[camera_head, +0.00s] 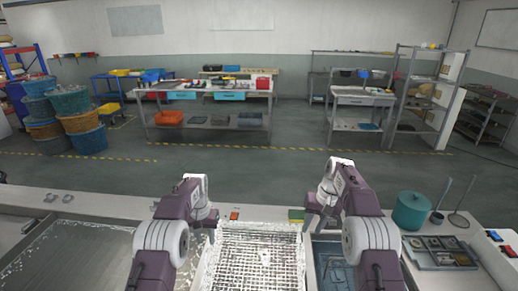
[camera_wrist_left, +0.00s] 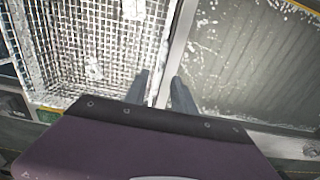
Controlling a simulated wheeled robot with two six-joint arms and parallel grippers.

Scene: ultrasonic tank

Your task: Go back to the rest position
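My left gripper (camera_wrist_left: 160,92) shows in the left wrist view with its two fingers apart and nothing between them. It is over the edge between the wire basket (camera_wrist_left: 60,45) and a ribbed grey tank surface (camera_wrist_left: 255,55). In the head view my left gripper (camera_head: 203,222) is at the left of the wire basket (camera_head: 258,260), its fingertips hard to make out. My right gripper (camera_head: 312,215) is at the basket's right, and its fingers are too small and hidden to read. Small pale pieces (camera_wrist_left: 134,9) lie in the basket.
A teal pot (camera_head: 411,211) and a tray of small parts (camera_head: 440,252) stand at the right. A wet, flat grey tank (camera_head: 65,255) lies at the left. Workbenches (camera_head: 205,120) and stacked baskets (camera_head: 70,100) stand across the open floor.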

